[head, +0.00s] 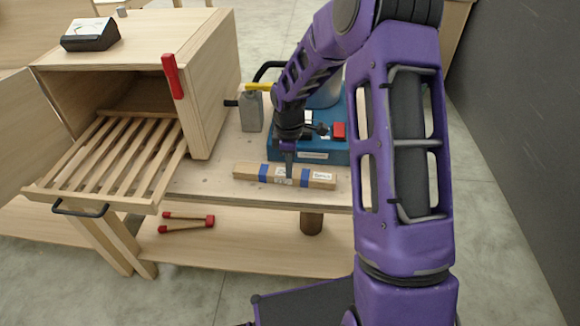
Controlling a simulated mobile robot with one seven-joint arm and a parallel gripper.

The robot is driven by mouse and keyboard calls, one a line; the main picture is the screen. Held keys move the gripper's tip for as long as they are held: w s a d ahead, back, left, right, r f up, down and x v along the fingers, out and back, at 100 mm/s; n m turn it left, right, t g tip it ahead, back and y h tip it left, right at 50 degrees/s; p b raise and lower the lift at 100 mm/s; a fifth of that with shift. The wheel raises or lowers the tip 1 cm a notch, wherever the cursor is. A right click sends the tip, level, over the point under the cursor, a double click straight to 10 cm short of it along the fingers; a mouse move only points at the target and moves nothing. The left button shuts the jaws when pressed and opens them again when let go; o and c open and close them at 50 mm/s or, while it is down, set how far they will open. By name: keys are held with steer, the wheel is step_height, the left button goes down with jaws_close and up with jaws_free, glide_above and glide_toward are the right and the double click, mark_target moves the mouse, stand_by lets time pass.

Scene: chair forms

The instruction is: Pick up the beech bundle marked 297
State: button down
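A long light-brown wooden bundle (248,173) lies flat near the front edge of the workbench in the head view. It has blue bands around it and small white labels near its middle and right end. The print is too small to read, so I cannot confirm 297. My gripper (288,174) points down at the middle of the bundle, and its dark tip overlaps it in the picture. I see it edge-on, so I cannot tell whether the fingers are apart, touching the bundle or closed on it.
Left of the bundle, a wooden cabinet (215,95) stands with its slatted rack (105,160) pulled out. Behind the bundle are a grey can (251,112) and a blue machine (300,148). Red-ended sticks (186,222) lie on the lower shelf. A dark wall (520,110) rises at right.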

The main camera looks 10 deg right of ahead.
steer(key=r, duration=0.6)
steer(key=shift+w+d+r+p, duration=0.2)
steer(key=shift+w+p, duration=0.05)
steer(key=shift+p, duration=0.05)
steer(key=c, duration=1.6)
jaws_free()
steer(key=shift+c, duration=1.6)
jaws_free()
